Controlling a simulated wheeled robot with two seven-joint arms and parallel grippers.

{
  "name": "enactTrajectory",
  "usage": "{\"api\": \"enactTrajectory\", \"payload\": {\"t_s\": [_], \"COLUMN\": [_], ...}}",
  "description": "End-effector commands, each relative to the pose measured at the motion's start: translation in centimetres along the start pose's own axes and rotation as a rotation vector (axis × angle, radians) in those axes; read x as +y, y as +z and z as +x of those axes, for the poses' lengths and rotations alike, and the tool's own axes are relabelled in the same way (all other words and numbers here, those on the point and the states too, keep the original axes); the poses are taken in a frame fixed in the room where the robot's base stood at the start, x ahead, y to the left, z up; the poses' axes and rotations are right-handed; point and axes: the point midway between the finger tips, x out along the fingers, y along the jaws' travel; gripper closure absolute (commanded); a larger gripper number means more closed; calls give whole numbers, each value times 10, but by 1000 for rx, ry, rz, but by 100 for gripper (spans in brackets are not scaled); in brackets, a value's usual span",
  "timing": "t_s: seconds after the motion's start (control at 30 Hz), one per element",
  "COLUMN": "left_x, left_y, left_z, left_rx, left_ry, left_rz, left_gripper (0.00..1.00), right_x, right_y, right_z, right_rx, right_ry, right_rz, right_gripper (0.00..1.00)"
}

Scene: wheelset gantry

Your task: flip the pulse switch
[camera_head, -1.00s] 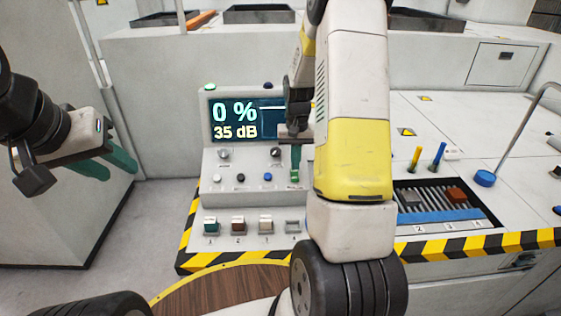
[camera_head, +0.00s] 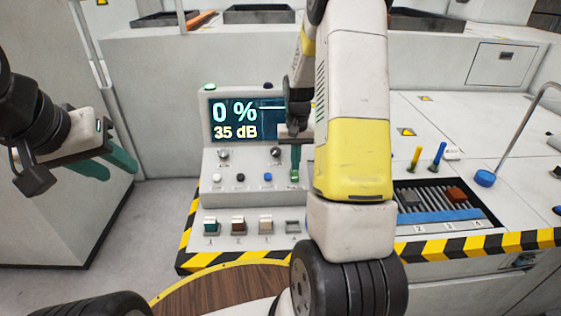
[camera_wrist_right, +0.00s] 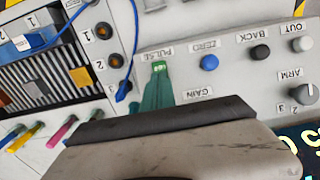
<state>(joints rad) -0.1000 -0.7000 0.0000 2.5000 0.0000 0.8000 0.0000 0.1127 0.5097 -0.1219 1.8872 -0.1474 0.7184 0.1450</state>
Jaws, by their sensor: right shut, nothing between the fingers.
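The pulse switch (camera_wrist_right: 161,66) is a small bright green piece below the upside-down PULSE label in the right wrist view, partly covered by my fingertips. In the head view it shows (camera_head: 294,178) at the right end of the console's button row. My right gripper (camera_head: 295,165) is shut and empty, its green fingers pointing down with the tips at the switch. The right wrist view shows the same fingers (camera_wrist_right: 158,84) at the switch; whether they touch it I cannot tell. My left gripper (camera_head: 107,162) is open and empty, left of the console.
The console screen (camera_head: 235,120) reads 0 % and 35 dB. A blue button (camera_wrist_right: 209,62) labelled ZERO and a black button (camera_wrist_right: 260,52) sit beside the switch. A blue cable (camera_wrist_right: 131,60) runs close to my fingers. A slotted tray (camera_head: 440,215) lies right.

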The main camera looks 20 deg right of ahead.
Motion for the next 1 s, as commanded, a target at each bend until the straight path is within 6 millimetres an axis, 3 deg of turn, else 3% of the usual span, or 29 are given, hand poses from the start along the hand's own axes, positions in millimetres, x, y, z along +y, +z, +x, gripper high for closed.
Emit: {"api": "enactTrajectory", "payload": {"t_s": [1.0], "left_x": [0], "left_y": [0], "left_z": [0], "left_rx": [0], "left_ry": [0], "left_rz": [0], "left_gripper": [64], "right_x": [0], "right_y": [0], "right_z": [8], "right_rx": [-1], "right_ry": [0], "right_rz": [0], "right_gripper": [100]}}
